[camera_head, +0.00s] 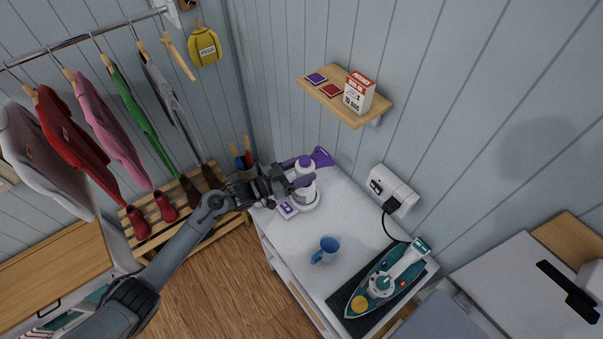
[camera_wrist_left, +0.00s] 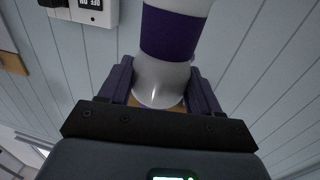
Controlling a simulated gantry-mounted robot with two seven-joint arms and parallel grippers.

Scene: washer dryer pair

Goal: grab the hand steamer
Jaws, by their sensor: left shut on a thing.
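The hand steamer (camera_head: 306,172), white with purple parts, stands by the back corner of the white counter. A white base (camera_head: 290,209) with a small purple panel is below it; I cannot tell whether they touch. My left gripper (camera_head: 300,174) reaches in from the left and is shut on the steamer, its purple fingers on either side. In the left wrist view the white steamer body with a wide purple band (camera_wrist_left: 176,35) sits between the fingers of my left gripper (camera_wrist_left: 160,88). The fingers hide part of it. My right gripper is not in view.
A purple flared piece (camera_head: 322,157) shows just behind the steamer. A wall shelf (camera_head: 347,99) holds a box. A wall socket (camera_head: 392,190) feeds a black cord. Clothes hang at left.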

